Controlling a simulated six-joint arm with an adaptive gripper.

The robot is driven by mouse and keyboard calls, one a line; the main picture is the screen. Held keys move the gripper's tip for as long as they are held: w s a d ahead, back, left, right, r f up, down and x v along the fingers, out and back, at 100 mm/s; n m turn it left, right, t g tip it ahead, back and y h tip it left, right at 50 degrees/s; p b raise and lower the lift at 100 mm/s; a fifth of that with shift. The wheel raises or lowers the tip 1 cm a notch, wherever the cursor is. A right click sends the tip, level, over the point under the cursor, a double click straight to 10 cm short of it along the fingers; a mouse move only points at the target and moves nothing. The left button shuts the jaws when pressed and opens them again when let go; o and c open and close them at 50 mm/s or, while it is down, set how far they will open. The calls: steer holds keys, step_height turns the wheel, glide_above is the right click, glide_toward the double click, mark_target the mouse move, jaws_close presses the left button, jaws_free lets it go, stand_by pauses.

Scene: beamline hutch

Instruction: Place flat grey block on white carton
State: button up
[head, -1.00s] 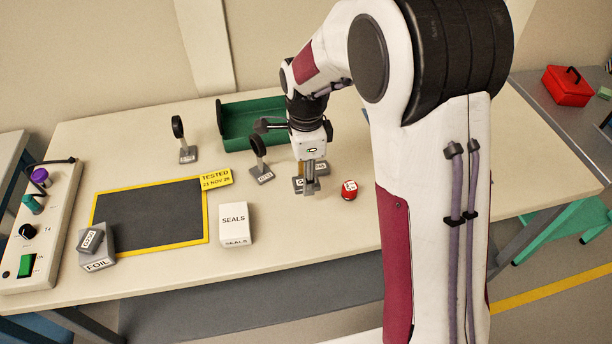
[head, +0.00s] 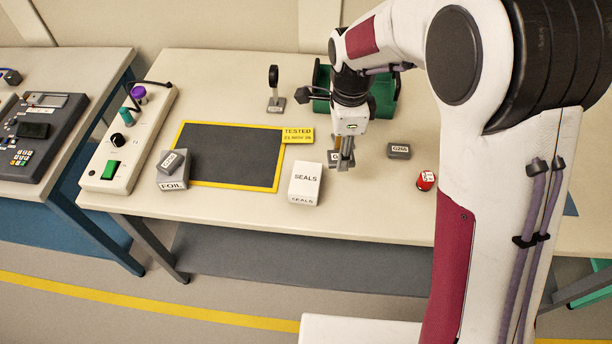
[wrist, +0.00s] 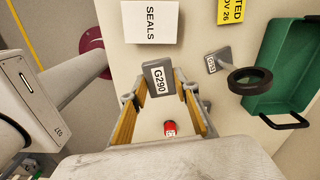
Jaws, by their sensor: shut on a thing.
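My gripper (head: 345,162) is shut on a flat grey block, which the wrist view shows clearly between the fingertips (wrist: 160,80), labelled G290. In the head view the fingers largely hide the block. The white carton (head: 305,183), labelled SEALS, stands on the table to the left of my gripper and nearer the front edge. Its top is bare. The carton also shows in the wrist view (wrist: 150,22), beyond the held block and apart from it.
A grey block (head: 398,151) and red item (head: 426,180) lie right.

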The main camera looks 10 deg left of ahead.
steer(key=r, duration=0.2)
glide_above(305, 178)
steer(key=shift+r+m, duration=0.1)
steer(key=shift+m, duration=0.8)
steer(key=shift+d, duration=0.1)
steer(key=shift+f, duration=2)
steer(key=shift+f, duration=2)
steer(key=shift+f, duration=0.1)
